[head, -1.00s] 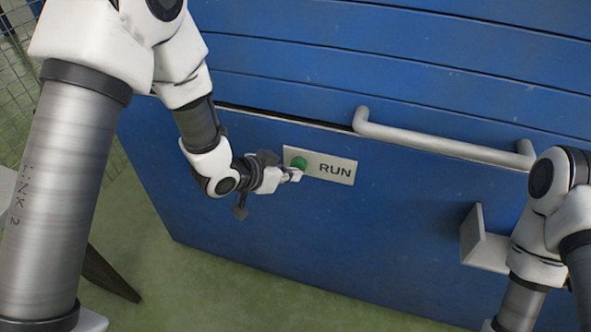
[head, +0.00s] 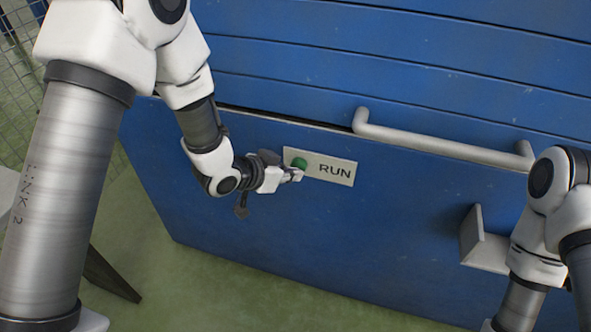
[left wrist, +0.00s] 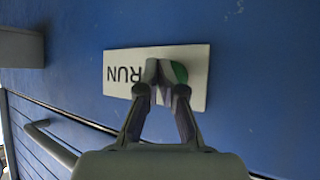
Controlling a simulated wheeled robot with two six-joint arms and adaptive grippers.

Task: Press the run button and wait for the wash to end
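The green run button (head: 299,163) sits at the left end of a pale plate marked RUN (head: 335,171) on the blue front of the machine. My left gripper (head: 297,175) is at the lower left edge of the button. In the left wrist view the fingertips (left wrist: 158,75) are together with nothing seen between them, and they cover part of the green button (left wrist: 179,73). I cannot tell whether the fingertips touch the button or stop just short of it. My right gripper does not show; only my right arm is at the right edge.
A grey bar handle (head: 440,142) runs across the blue panel (head: 390,210) above and right of the plate. A grey bracket (head: 482,240) sticks out lower right, beside my right arm. Green floor (head: 250,290) lies below, and a wire mesh fence (head: 18,60) stands at the far left.

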